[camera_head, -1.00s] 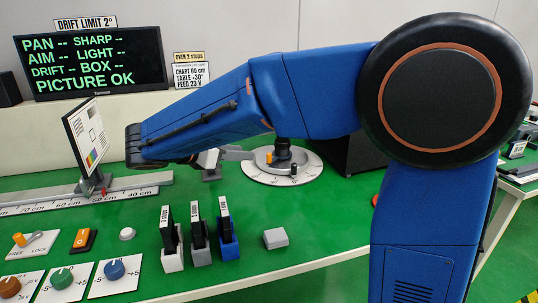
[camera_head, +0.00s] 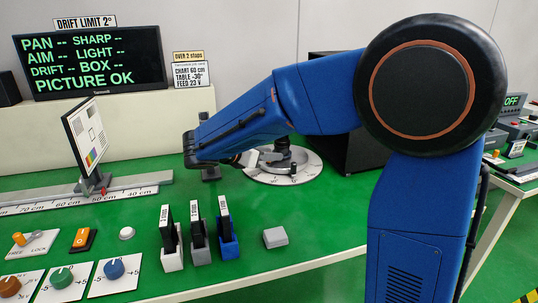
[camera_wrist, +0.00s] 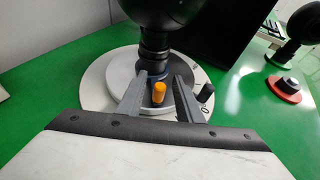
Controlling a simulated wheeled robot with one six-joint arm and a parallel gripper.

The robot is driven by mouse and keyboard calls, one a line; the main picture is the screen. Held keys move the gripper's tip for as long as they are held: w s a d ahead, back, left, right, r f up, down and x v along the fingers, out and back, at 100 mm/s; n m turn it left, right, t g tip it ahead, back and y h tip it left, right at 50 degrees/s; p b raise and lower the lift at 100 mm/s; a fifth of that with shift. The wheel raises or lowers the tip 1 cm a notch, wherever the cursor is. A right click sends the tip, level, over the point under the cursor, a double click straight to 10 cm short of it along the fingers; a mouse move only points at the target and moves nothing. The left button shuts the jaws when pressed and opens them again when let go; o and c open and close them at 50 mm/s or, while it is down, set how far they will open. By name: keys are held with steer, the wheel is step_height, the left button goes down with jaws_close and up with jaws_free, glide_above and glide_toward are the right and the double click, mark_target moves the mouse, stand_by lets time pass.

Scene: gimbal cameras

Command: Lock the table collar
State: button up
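The round turntable (camera_head: 312,172) has a white graduated disc and a dark upright post. In the wrist view the disc (camera_wrist: 97,82) carries a grey inner plate and a black post (camera_wrist: 154,45). A short orange peg (camera_wrist: 158,93) stands at the near side of the post's collar. A black knob (camera_wrist: 206,93) stands to its right. My gripper (camera_wrist: 159,78) is open, with one finger on each side of the orange peg; I see a gap on both sides. In the head view my gripper (camera_head: 265,157) is over the turntable's left edge, and the orange peg is hidden there.
A black box (camera_head: 350,150) stands right of the turntable. In front are a grey block (camera_head: 275,237) and several upright filter cards. The chart (camera_head: 87,135) stands on a rail at left. The monitor (camera_head: 90,62) shows PICTURE OK. A red disc (camera_wrist: 283,90) lies right.

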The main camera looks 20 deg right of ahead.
jaws_close()
steer(key=shift+w+a+m+g+h, duration=0.25)
steer(key=shift+w+m+g+h, duration=0.25)
steer(key=shift+m+g, duration=0.3)
steer(key=shift+s, duration=0.1)
jaws_free()
